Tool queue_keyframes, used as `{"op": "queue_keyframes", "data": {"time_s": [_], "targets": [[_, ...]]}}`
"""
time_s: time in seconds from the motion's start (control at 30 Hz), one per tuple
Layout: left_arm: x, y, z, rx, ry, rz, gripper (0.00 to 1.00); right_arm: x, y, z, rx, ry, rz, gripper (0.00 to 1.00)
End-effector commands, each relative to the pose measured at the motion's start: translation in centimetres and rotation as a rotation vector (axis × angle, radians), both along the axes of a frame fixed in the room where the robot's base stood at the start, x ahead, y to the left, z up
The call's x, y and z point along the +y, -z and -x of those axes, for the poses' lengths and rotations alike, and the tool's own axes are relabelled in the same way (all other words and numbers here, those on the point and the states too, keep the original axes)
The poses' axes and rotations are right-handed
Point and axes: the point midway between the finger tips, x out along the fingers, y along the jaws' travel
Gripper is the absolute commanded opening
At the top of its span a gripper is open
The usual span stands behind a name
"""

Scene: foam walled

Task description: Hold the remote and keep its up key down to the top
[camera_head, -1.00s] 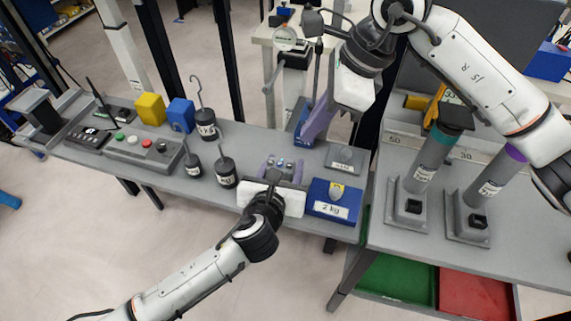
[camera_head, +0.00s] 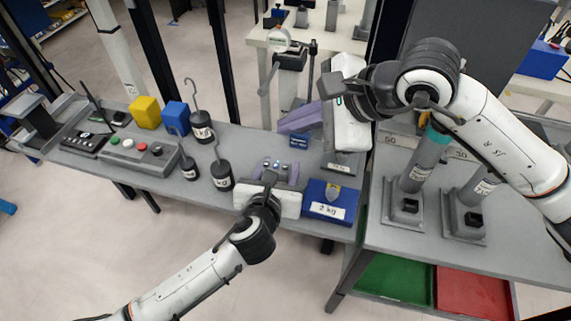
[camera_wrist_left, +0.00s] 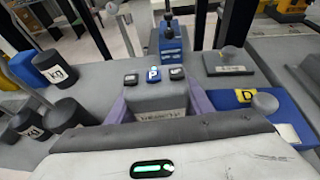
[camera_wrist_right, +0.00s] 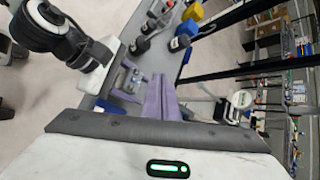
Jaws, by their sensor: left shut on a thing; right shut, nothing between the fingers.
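The remote (camera_head: 277,166) is a small grey box with several keys on its top face. My left gripper (camera_head: 281,172) is shut on it, one purple finger on each side, above the bench. In the left wrist view the remote (camera_wrist_left: 156,98) shows a label and a row of keys: left key (camera_wrist_left: 131,79), middle key (camera_wrist_left: 153,75) marked P, right key (camera_wrist_left: 176,73). Which is the up key I cannot tell. My right gripper (camera_head: 281,127) is shut and empty, its purple fingers pointing left, apart from the remote and behind it. The right wrist view also shows the remote (camera_wrist_right: 129,80).
Black hook weights (camera_head: 222,175), a button panel (camera_head: 143,152) and yellow (camera_head: 146,112) and blue cubes (camera_head: 176,116) stand to the left. Tube stands (camera_head: 405,205) occupy the right bench.

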Motion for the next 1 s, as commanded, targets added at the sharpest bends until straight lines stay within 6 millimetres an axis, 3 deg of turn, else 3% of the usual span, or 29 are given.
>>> {"op": "queue_keyframes", "data": {"time_s": [0.5, 1.0], "targets": [[0.0, 0.1, 0.0, 0.003, -0.001, -0.001, 0.21, 0.0, 6.8, 0.1, 0.005, 0.001, 0.001, 0.00], [0.0, 0.1, 0.0, 0.003, -0.001, -0.001, 0.21, 0.0, 8.0, 0.0, 0.002, -0.001, 0.001, 0.00]]}}
